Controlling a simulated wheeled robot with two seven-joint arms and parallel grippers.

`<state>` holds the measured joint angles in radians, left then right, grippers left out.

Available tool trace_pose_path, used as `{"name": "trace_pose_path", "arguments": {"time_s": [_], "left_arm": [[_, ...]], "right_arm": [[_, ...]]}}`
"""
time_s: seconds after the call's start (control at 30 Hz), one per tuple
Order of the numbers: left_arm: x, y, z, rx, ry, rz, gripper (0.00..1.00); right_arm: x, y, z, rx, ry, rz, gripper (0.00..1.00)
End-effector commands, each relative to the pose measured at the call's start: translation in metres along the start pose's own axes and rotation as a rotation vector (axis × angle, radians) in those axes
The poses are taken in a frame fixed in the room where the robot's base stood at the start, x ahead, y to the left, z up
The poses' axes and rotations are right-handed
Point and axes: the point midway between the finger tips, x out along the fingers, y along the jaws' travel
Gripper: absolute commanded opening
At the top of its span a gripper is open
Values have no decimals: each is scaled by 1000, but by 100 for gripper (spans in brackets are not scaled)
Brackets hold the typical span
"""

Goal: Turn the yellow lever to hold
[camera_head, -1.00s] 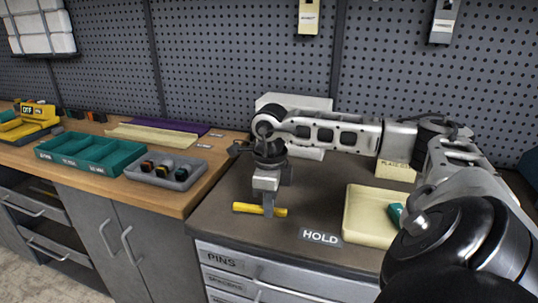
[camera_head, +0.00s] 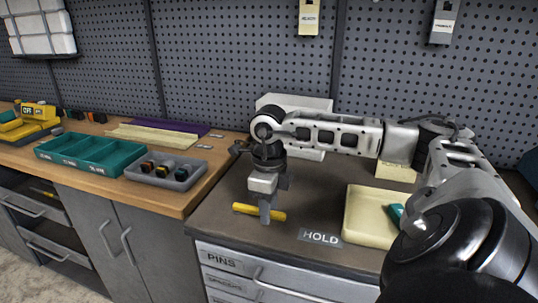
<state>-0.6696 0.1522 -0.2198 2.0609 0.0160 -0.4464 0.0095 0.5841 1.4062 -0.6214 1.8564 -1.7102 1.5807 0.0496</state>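The yellow lever (camera_head: 245,208) lies across the dark worktop, its right end tilted a little towards the front edge. My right gripper (camera_head: 265,214) points straight down at it. A finger crosses in front of the lever right of its middle and hides that part. I see the fingers nearly edge-on, so whether they are shut on the lever or only beside it is unclear. The HOLD label (camera_head: 321,237) lies on the worktop to the right of the lever, near the front edge. My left gripper is not in view.
A cream tray (camera_head: 352,218) with a teal item stands right of the HOLD label, beneath my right arm. A white box (camera_head: 300,102) stands behind the arm. A grey tray of small blocks (camera_head: 187,181) and a teal bin (camera_head: 58,157) are on the wooden bench at left.

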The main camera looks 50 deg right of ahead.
Motion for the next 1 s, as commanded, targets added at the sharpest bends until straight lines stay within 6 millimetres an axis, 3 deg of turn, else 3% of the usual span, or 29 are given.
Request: {"name": "trace_pose_path", "arguments": {"time_s": [0.23,0.37,0.8,1.0], "left_arm": [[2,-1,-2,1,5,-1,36],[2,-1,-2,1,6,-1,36],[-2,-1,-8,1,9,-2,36],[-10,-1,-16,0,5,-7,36]], "right_arm": [[-2,0,0,-2,-2,-1,36],[-14,-1,1,-2,-5,-3,36],[-116,0,1,-3,-8,0,36],[-153,0,0,-1,-3,-1,36]]}}
